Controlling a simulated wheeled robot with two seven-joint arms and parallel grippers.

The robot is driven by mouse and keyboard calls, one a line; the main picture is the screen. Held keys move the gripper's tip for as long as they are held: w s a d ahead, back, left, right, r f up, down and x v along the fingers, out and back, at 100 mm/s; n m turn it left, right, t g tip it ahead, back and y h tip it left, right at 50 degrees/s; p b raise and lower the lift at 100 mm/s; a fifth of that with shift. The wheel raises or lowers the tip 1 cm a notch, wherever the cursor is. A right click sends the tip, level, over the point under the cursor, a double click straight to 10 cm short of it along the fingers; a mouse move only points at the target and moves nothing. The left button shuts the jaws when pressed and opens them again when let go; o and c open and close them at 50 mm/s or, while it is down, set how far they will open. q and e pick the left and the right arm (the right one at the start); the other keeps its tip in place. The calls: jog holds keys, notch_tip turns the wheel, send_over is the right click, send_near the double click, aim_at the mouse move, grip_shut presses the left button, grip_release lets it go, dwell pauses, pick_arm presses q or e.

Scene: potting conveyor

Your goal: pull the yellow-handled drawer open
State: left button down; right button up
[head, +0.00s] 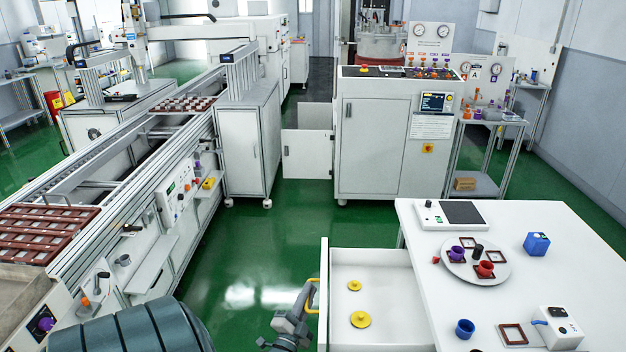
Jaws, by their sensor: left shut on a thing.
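The white drawer (323,265) is pulled out from the left side of the white table (540,215). Its yellow handle (313,287) is on the drawer's left front face. My left gripper (309,296) is at the bottom middle and is shut on the yellow handle. Its fingertips are small and partly merge with the handle. Inside the drawer lie two yellow round knobbed pieces, one farther back (354,285) and one nearer (361,319). The near end of the drawer is cut off by the picture's edge. My right gripper is not in view.
On the table are a scale (450,214), a round plate (455,262) with cups and frames, a blue cube (537,244), a blue cup (465,329) and a white device (556,327). A conveyor (150,150) runs along the left. Green floor (250,250) is clear left of the drawer.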

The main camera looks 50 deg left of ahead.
pick_arm(q)
jog(key=shift+f, duration=0.15)
jog(key=c, duration=2.1)
grip_release()
